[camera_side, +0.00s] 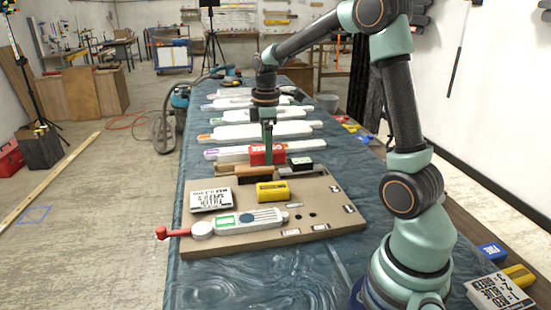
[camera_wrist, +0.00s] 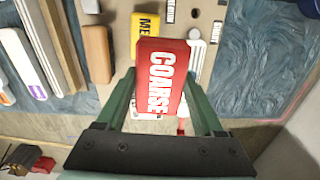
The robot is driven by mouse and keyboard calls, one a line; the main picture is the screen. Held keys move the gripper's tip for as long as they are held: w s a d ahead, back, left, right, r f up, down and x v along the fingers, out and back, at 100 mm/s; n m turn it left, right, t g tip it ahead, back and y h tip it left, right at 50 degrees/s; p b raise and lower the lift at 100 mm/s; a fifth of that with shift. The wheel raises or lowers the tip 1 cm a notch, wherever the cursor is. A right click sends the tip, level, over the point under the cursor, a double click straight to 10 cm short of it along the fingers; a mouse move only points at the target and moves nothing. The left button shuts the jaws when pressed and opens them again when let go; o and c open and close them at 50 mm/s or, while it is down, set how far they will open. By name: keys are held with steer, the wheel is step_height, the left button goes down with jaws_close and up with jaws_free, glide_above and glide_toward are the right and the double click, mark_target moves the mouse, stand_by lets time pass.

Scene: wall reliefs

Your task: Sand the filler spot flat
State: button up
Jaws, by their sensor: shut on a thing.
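My gripper (camera_side: 268,140) is shut on a red sanding block (camera_side: 266,155), raised over the back of the brown board. In the wrist view, the red block (camera_wrist: 162,78) fills the space between the fingers and reads COARSE. A pale long relief piece (camera_side: 262,226) lies along the front of the board, with a green-framed patch (camera_side: 227,221) and a blue dotted patch (camera_side: 260,216). I cannot tell which mark is the filler spot. In the wrist view, the red block hides much of the piece. A yellow block (camera_side: 272,191) lies on the board behind the piece; its partial label (camera_wrist: 147,27) begins ME.
A red-ended part (camera_side: 174,232) juts past the board's left edge. More pale pieces (camera_side: 262,131) lie behind. The front blue tabletop (camera_side: 260,275) is clear.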

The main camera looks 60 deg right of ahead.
glide_above(234, 220)
step_height(234, 220, down, 4)
steer(key=shift+a+f, duration=0.1)
steer(key=shift+f, duration=3.85)
steer(key=shift+s+d, duration=0.15)
steer(key=shift+d, duration=0.15)
steer(key=shift+c, duration=0.6)
steer(key=shift+s+d+f, duration=0.2)
steer(key=shift+s+d, duration=0.05)
steer(key=shift+s, duration=0.05)
steer(key=shift+s+d, duration=1.85)
steer(key=shift+s, duration=0.05)
steer(key=shift+w+a, duration=2.2)
steer(key=shift+s+d, duration=2.3)
steer(key=shift+w+a, duration=2.4)
steer(key=shift+w, duration=0.05)
steer(key=shift+s+d, duration=2.45)
steer(key=shift+s, duration=0.05)
steer(key=shift+w+a, duration=2.5)
steer(key=shift+w, duration=0.05)
step_height(234, 220, up, 2)
steer(key=shift+w+r, duration=0.1)
steer(key=shift+r, duration=3)
